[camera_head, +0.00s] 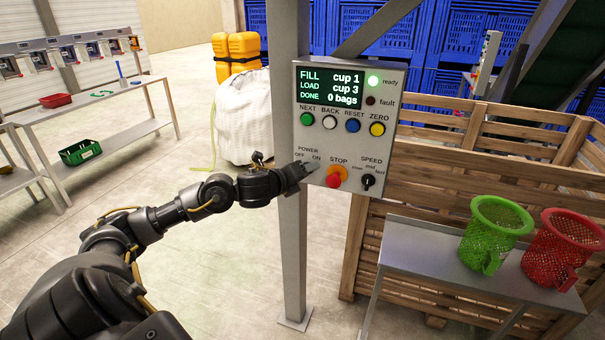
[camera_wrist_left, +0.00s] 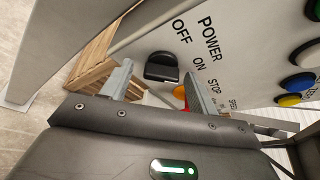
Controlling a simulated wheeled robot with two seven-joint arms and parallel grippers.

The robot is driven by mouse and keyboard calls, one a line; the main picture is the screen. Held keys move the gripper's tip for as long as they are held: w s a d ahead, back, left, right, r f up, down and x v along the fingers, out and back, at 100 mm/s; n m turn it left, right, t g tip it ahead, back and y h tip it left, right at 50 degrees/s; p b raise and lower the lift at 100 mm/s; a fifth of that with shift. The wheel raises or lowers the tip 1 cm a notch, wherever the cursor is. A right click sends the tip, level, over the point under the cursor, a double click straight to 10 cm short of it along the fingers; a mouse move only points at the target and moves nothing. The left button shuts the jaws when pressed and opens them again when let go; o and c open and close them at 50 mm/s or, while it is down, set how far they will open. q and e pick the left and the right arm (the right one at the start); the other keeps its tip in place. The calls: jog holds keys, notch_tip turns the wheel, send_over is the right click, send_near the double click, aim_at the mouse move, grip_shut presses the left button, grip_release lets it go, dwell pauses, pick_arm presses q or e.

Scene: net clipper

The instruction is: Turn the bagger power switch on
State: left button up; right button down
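The grey control panel (camera_head: 345,125) is mounted on a post. Its black power switch (camera_wrist_left: 162,68) shows in the left wrist view beside the OFF and ON labels; I cannot tell surely which label it points to. In the head view the switch is hidden behind my left gripper (camera_head: 304,169), which is at the panel's lower left. In the left wrist view, my left gripper (camera_wrist_left: 161,80) is open, with one finger on either side of the switch and a gap to each. Contact with the switch is not visible. My right gripper is not in view.
A red stop button (camera_head: 334,179) and a black speed knob (camera_head: 368,181) sit right of my gripper. Green (camera_head: 494,229) and red (camera_head: 562,246) baskets stand on a bench at right.

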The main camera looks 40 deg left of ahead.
pick_arm(q)
jog(key=b+v, duration=0.1)
jog(key=v, duration=0.9)
jog(key=shift+s, duration=0.4)
jog(key=shift+r, duration=0.15)
dwell(0.5)
